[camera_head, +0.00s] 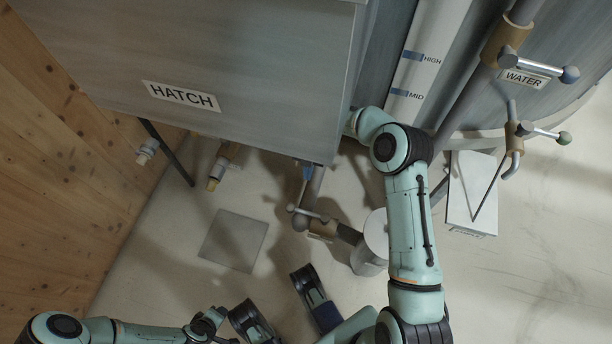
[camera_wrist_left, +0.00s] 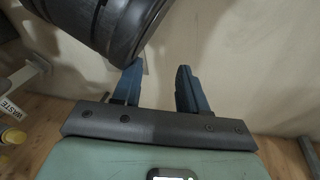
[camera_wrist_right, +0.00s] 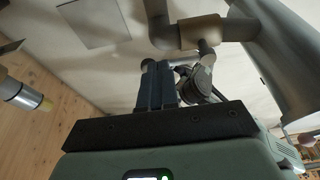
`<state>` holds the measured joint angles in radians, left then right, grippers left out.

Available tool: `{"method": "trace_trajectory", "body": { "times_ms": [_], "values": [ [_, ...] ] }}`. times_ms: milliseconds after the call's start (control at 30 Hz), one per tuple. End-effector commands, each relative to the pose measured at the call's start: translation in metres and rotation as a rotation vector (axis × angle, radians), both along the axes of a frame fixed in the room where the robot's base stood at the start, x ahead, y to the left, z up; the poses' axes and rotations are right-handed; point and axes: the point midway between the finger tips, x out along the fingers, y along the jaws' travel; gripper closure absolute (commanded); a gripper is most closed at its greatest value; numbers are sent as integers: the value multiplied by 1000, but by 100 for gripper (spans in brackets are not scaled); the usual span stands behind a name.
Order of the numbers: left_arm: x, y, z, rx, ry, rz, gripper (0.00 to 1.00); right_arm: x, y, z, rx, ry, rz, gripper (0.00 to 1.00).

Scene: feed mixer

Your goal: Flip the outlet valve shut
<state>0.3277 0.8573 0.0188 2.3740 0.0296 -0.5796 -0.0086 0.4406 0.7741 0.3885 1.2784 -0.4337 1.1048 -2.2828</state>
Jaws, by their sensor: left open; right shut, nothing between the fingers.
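A grey outlet pipe with a tan collar (camera_head: 322,230) and a thin metal lever (camera_head: 312,213) hangs under the hatch tank. I take this for the outlet valve; no label shows on it. My right gripper (camera_head: 306,173) is shut and empty, just below the tank's lower edge, above the lever. Its blue fingers (camera_wrist_right: 157,68) show no clear contact with the valve. My left gripper (camera_wrist_left: 160,75) is open and empty, beside a black cylindrical part.
The hatch tank (camera_head: 220,70) overhangs the right gripper and hides its wrist. A grey cylinder (camera_head: 370,250) stands right of the valve. Other tan-fitted outlets (camera_head: 220,170) are at left. A square floor plate (camera_head: 233,240) lies flat. Water valves (camera_head: 515,130) are at right.

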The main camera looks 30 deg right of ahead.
Motion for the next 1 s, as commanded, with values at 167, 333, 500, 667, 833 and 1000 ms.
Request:
{"method": "trace_trajectory", "body": {
  "times_ms": [167, 333, 500, 667, 833, 1000],
  "values": [
    [-15, 2, -16, -3, 50, 4, 57, -8, 9, -41, 3, 5, 1, 100],
    [-29, 4, -28, -5, 98, 6, 57, -15, 18, -76, 2, 4, 1, 100],
    [-30, 5, -28, -5, 102, 6, 57, -30, 35, -77, 1, 1, 3, 100],
    [-32, 5, -29, -6, 109, 7, 57, -38, 45, -80, 1, 0, 1, 100],
    [-33, 5, -29, -6, 110, 7, 57, -40, 47, -80, 0, -1, -1, 100],
    [-33, 5, -29, -6, 110, 7, 57, -40, 47, -80, 0, -1, -1, 100]
  ]
}}
